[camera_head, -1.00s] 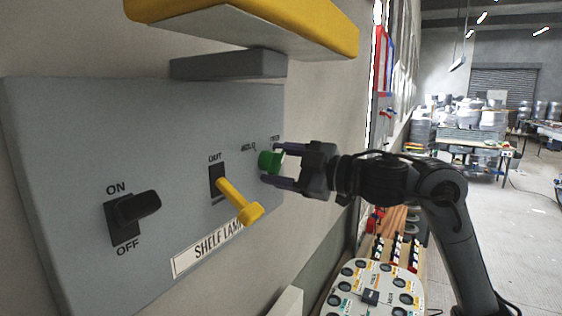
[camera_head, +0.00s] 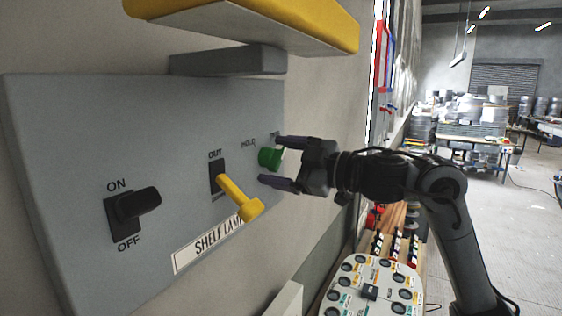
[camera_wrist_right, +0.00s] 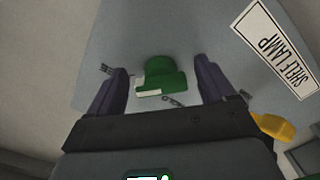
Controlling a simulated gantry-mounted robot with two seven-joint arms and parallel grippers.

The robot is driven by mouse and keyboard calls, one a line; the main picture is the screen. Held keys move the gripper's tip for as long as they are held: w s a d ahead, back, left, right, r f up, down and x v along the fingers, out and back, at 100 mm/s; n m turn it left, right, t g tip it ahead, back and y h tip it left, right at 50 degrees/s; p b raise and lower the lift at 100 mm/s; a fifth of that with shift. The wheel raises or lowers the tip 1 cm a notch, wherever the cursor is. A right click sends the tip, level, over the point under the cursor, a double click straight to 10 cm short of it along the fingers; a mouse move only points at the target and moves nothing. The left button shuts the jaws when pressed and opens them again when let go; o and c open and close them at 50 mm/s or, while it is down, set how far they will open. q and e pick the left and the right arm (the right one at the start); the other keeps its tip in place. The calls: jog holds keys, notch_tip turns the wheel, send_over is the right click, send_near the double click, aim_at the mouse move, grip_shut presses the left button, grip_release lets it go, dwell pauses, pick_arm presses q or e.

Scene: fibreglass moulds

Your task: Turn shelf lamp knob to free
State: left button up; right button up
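The green knob (camera_head: 268,158) sits at the right end of the grey shelf lamp panel (camera_head: 70,160), near the HOLD label. My right gripper (camera_head: 271,160) is open around the knob, one finger above and one below in the head view. In the right wrist view the green knob (camera_wrist_right: 160,77) stands between the two spread fingers of my right gripper (camera_wrist_right: 163,88), with a gap on both sides. A white mark shows on its edge. The other label beside the knob is partly hidden by a finger. My left gripper is not in view.
A yellow lever (camera_head: 240,199) under the OUT label and a black ON/OFF switch (camera_head: 133,208) stick out left of the knob. A grey ledge (camera_head: 228,62) and a yellow shelf-like block (camera_head: 250,27) overhang the panel. A control box (camera_head: 372,292) stands below right.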

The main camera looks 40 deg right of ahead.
jog(key=b+v, duration=0.4)
jog(key=v, duration=0.7)
jog(key=shift+w, duration=0.1)
dwell(0.4)
